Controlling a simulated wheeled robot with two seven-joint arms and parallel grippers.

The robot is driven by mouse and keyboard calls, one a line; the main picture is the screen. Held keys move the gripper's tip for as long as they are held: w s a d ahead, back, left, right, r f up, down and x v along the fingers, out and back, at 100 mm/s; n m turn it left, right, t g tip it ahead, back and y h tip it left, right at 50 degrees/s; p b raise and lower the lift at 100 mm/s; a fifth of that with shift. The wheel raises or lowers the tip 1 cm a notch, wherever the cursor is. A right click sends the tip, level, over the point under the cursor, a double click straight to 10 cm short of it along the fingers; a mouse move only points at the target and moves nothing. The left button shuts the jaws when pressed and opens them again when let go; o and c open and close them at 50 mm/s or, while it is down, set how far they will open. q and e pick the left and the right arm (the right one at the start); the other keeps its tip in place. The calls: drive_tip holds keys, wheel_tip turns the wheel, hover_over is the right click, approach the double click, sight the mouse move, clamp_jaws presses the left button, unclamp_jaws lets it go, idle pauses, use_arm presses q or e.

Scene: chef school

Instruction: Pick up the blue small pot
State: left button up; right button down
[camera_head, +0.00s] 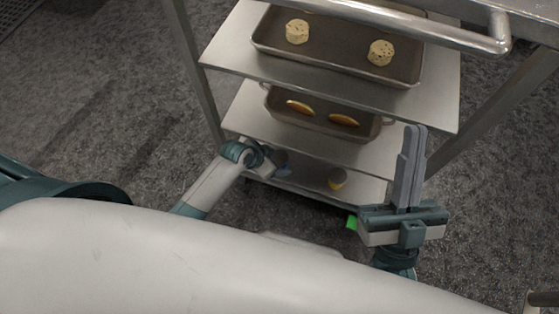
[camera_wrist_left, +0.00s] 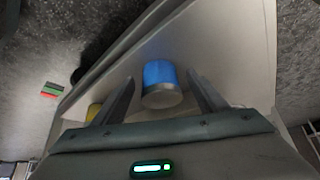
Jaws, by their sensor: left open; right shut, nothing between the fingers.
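The blue small pot (camera_wrist_left: 160,73) stands out in the left wrist view, with a blue side and a paler grey end. My left gripper (camera_wrist_left: 160,88) is open, with one finger on each side of the pot in that view. I cannot tell whether either finger touches it. In the head view my left gripper (camera_head: 277,160) reaches in at the left side of the cart's lowest shelf (camera_head: 310,178). A small bluish patch (camera_head: 284,171) shows beside it, mostly hidden. My right gripper (camera_head: 412,130) is shut and empty, pointing up in front of the cart's right side.
Above are a shelf with a tray (camera_head: 310,123) of elongated pastries and one with a tray (camera_head: 340,60) of round pastries. Metal cart posts (camera_head: 193,70) flank the shelves.

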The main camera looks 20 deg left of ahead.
idle(0.3)
use_arm(q)
drive_tip(key=c, duration=1.3)
drive_tip(key=shift+o, duration=0.2)
drive_tip(key=shift+r, duration=0.1)
